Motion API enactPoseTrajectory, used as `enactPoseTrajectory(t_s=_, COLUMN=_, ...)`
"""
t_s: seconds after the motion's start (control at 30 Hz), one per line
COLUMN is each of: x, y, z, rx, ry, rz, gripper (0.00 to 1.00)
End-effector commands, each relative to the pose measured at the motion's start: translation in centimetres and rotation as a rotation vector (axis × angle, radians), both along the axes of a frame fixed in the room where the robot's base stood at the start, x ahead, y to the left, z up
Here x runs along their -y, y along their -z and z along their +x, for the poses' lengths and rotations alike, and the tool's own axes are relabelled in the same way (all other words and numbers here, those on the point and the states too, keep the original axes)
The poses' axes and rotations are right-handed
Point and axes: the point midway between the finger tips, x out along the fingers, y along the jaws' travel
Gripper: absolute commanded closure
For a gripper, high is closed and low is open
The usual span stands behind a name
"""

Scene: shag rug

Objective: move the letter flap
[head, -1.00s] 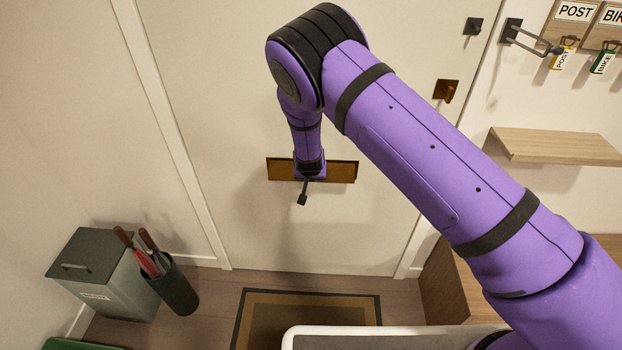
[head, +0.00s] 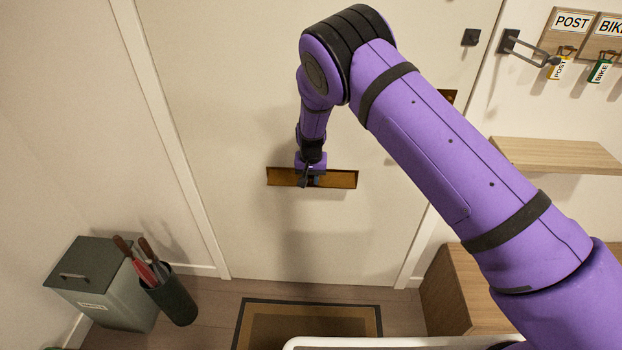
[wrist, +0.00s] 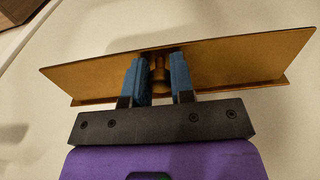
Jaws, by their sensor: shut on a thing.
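The letter flap (head: 340,179) is a wide brass plate low on the pale door (head: 320,240). In the wrist view the flap (wrist: 235,62) spans most of the frame, tilted, with a ledge along its lower edge. A small brass knob (wrist: 159,75) stands out at its middle. My gripper (wrist: 160,85) has its blue fingers on either side of the knob, shut on it. In the head view my gripper (head: 311,181) is in front of the flap's middle and hides part of it.
A grey bin (head: 105,290) and a dark holder with umbrellas (head: 172,300) stand at the lower left. A doormat (head: 280,322) lies before the door. A wooden shelf (head: 555,155) and key hooks (head: 565,50) are at the right.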

Motion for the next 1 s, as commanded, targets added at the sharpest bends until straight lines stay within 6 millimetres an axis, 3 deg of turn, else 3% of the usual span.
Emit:
enactPoseTrajectory(t_s=0.23, x=0.0, y=0.0, z=0.1, rx=0.002, ry=0.000, rz=0.001, gripper=1.00)
enactPoseTrajectory(t_s=0.27, x=0.0, y=0.0, z=0.1, rx=0.002, ry=0.000, rz=0.001, gripper=0.75)
enactPoseTrajectory(t_s=0.37, x=0.0, y=0.0, z=0.1, rx=0.002, ry=0.000, rz=0.001, gripper=0.52)
enactPoseTrajectory(t_s=0.73, x=0.0, y=-0.5, z=0.0, rx=0.002, ry=0.000, rz=0.001, gripper=0.52)
enactPoseTrajectory(t_s=1.0, x=-0.1, y=-4.9, z=-0.3, rx=0.004, ry=-0.001, rz=0.003, gripper=0.52)
